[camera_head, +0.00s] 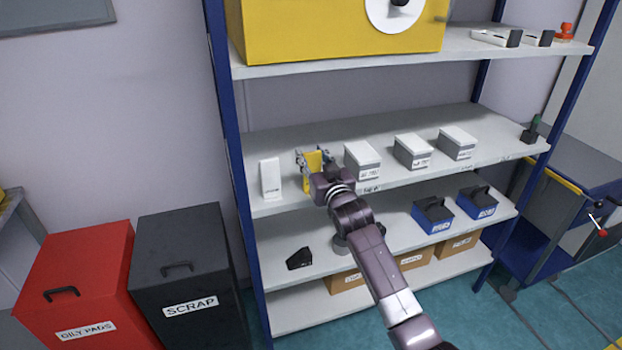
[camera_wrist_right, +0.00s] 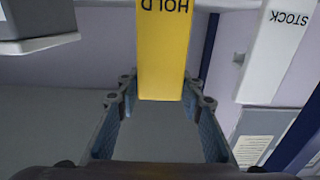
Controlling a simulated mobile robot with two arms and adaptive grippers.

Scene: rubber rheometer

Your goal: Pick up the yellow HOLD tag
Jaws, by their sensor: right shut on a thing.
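The yellow HOLD tag (camera_head: 313,161) is upright at the left part of the middle shelf (camera_head: 285,148). My right gripper (camera_head: 314,158) is around it and shut on it. In the right wrist view the tag (camera_wrist_right: 163,50) shows between the two fingertips of the gripper (camera_wrist_right: 160,88), with its word upside down. Whether the tag's lower end touches the shelf, I cannot tell. My left gripper is not in view.
A white STOCK tag (camera_head: 270,180) stands just left of the yellow tag. Grey lidded boxes (camera_head: 362,161) stand to its right. The upper shelf (camera_head: 350,65) is above, with a yellow machine (camera_head: 310,35) on it. A blue post (camera_head: 224,110) is at the left.

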